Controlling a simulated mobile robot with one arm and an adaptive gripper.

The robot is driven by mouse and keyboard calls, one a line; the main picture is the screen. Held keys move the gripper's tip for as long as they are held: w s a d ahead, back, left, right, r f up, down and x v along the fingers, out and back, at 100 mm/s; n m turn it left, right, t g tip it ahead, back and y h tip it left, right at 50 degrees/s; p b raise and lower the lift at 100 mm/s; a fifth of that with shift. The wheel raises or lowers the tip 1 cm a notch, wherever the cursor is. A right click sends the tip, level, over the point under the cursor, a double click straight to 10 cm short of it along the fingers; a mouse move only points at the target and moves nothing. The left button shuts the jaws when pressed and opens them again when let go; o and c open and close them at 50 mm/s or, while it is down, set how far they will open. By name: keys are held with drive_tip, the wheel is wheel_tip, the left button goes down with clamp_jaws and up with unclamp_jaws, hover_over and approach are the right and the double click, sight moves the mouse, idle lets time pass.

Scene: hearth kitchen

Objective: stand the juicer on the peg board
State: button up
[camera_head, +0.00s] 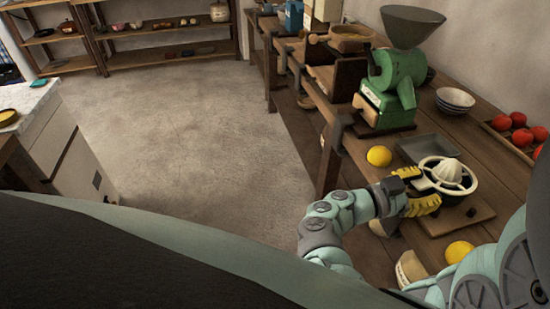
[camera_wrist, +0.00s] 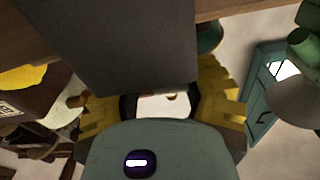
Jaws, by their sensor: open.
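The juicer (camera_head: 449,172), with a white ribbed cone and a dark round body, stands upright at the right of the head view. The wooden board (camera_head: 484,214), which looks like the peg board, shows below and around it, with small dark stubs on it. Whether the juicer rests on the board or on the stubs is unclear. My gripper (camera_head: 420,189) is open at the juicer's left side, its yellow fingers spread close to it; contact cannot be told. In the wrist view, the fingers (camera_wrist: 166,103) flank a pale patch that I cannot identify.
A yellow lemon (camera_head: 379,156) and a grey tray (camera_head: 428,149) lie behind the juicer. Another lemon (camera_head: 459,251) lies in front. A green grinder (camera_head: 394,85), stacked bowls (camera_head: 455,98) and red tomatoes (camera_head: 522,137) stand farther back. The floor (camera_head: 190,130) at left is clear.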

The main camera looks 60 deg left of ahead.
drive_tip(key=shift+r, duration=0.15)
drive_tip(key=v, duration=1.2)
drive_tip(key=shift+b, duration=0.45)
